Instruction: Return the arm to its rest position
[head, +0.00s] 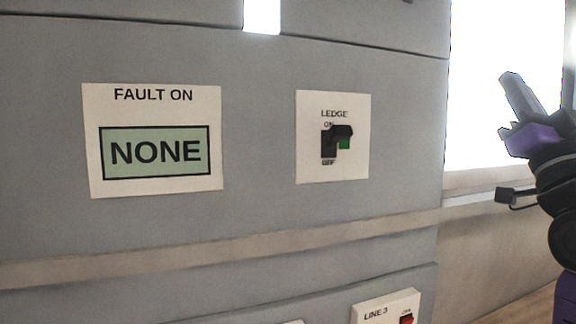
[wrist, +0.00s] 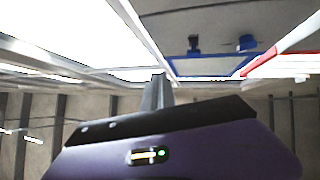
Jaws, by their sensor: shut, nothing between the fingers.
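My gripper (head: 516,92) is raised at the right edge of the head view, in front of the bright window and well to the right of the panel. Its fingers point up and to the left, shut and holding nothing. In the wrist view my gripper (wrist: 158,80) shows its closed fingers above a purple and black body, with nothing at the tips. My arm runs down the right edge of the head view; its lower part is cut off by the frame.
A grey panel (head: 258,205) carries a "FAULT ON" sign reading NONE (head: 155,152) and a LEDGE switch (head: 337,141) with a green part. A LINE 3 switch plate (head: 385,310) sits lower. A rail (head: 220,250) crosses the panel. The window (head: 490,110) is bright.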

